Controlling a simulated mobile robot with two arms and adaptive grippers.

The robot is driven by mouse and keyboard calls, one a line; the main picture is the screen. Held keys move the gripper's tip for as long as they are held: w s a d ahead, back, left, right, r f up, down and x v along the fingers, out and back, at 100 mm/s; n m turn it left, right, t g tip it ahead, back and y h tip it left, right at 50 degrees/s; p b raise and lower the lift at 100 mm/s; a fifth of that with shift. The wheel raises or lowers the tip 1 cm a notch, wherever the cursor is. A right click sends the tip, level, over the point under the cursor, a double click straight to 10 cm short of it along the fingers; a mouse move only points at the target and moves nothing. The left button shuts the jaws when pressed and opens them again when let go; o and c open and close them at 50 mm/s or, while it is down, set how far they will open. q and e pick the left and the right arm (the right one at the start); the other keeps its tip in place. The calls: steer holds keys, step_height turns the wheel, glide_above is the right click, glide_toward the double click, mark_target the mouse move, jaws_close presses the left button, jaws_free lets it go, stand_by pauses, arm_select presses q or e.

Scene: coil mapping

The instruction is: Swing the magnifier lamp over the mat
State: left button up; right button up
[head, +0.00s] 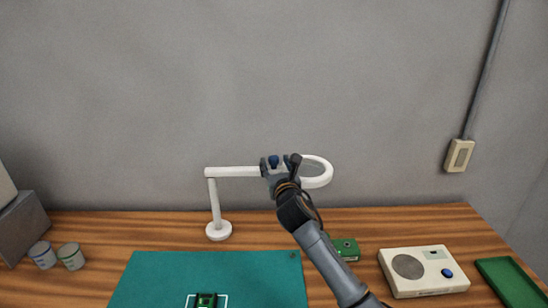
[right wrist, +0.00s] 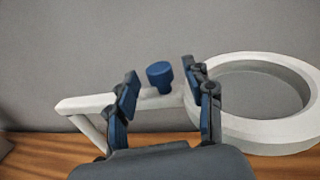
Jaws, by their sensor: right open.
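The white magnifier lamp has a round base and post (head: 216,210), a level arm (head: 232,172) reaching right, and a ring head (head: 318,183). The ring sits up at the back, to the right, and not above the teal mat (head: 150,275). My right gripper (head: 280,163) is at the arm, just left of the ring, and hides part of both. In the right wrist view, a blue knob (right wrist: 160,76) on the lamp arm (right wrist: 90,103) shows between the open fingers, with gaps at both sides. The ring (right wrist: 235,125) is right of the fingers. My left gripper is not in view.
A small green circuit board (head: 206,300) lies on the mat. The grey wall (head: 120,120) is close behind.

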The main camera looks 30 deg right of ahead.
steer(key=shift+x, duration=1.35)
jaws_close()
